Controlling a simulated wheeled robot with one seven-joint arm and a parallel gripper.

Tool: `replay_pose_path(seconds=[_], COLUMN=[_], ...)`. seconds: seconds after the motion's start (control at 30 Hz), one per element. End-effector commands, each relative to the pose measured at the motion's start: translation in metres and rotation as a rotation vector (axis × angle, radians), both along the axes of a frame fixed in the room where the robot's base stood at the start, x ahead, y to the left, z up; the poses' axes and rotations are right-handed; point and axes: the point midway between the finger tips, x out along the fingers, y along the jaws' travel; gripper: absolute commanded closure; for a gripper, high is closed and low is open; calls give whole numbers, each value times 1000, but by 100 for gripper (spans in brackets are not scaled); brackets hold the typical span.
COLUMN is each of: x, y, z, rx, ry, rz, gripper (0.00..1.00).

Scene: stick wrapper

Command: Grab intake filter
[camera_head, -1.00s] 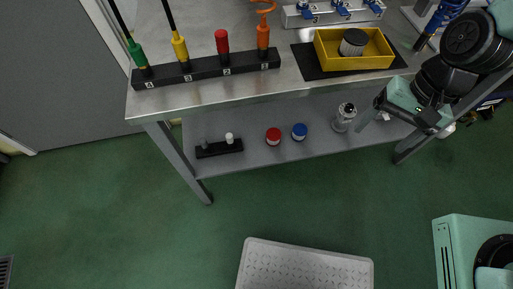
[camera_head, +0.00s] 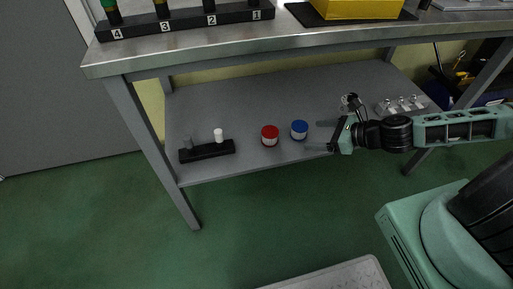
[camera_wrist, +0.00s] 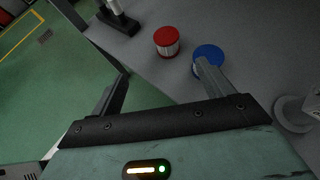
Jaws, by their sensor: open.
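Two short canisters stand on the lower grey shelf (camera_head: 240,110): a red-topped one (camera_head: 270,136) and a blue-topped one (camera_head: 299,131). Their bodies are pale, and the red one's side looks ribbed in the wrist view (camera_wrist: 167,41). I cannot tell which is the intake filter. My gripper (camera_head: 325,136) is open and empty, pointing left along the shelf, just right of the blue canister. In the wrist view, the right finger partly covers the blue canister (camera_wrist: 210,52), and the red one lies ahead between the fingers. Contact with the blue canister cannot be told.
A black holder (camera_head: 207,151) with small pegs sits left on the shelf. A clear jar (camera_head: 352,101) stands behind my gripper, with a small metal block (camera_head: 402,106) to its right. The worktop (camera_head: 290,38) overhangs the shelf and carries a yellow bin (camera_head: 355,9).

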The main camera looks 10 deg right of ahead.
Motion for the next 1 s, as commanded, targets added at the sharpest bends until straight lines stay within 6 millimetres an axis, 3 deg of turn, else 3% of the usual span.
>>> replay_pose_path(seconds=[0.17, 0.63, 1.0], x=[12, 68, 91], y=[4, 62, 79], z=[-11, -56, -74], rx=[22, 19, 17], ry=[3, 3, 2], rz=[-35, -30, -30], gripper=[20, 20, 20])
